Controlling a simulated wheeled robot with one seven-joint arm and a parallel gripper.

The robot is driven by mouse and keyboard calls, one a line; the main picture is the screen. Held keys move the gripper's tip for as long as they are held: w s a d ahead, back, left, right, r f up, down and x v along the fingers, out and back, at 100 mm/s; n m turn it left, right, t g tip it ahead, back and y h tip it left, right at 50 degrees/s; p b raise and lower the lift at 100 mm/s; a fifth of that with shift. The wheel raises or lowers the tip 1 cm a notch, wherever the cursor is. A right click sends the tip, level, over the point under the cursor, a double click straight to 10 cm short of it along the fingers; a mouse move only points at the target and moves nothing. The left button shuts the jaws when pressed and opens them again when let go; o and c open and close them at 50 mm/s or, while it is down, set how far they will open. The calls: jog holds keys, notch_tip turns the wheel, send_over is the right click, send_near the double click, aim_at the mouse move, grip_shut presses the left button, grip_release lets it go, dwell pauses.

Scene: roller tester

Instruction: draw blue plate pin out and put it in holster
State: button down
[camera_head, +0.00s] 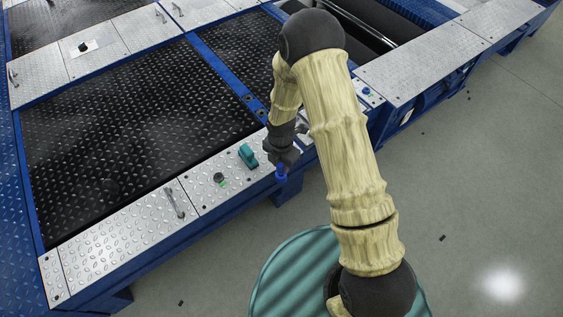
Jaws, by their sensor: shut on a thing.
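My gripper (282,159) points down at the front edge of the metal walkway, shut on a blue pin (282,173). The blue pin shows just below the dark jaws; its upper part is hidden by them. I cannot tell whether its lower end touches anything. A teal piece (248,155), which may be the holster, stands on the silver tread plate (205,198) just left of my gripper. A dark round fitting (219,178) with a green mark beside it sits on the same plate, farther left.
Another small blue piece (367,91) with a green mark sits on the walkway to the right, behind my arm. Metal handles (175,203) rise from the plates. Black tread panels (120,140) in a blue frame lie behind. The grey floor (480,190) at right is open.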

jog(key=shift+f+b, duration=0.75)
jog(key=shift+f, duration=0.7)
jog(key=c, duration=1)
grip_release()
jog(key=shift+c, duration=0.2)
notch_tip(320, 180, up, 17)
jog(key=p, duration=0.6)
jog(key=shift+r, duration=0.2)
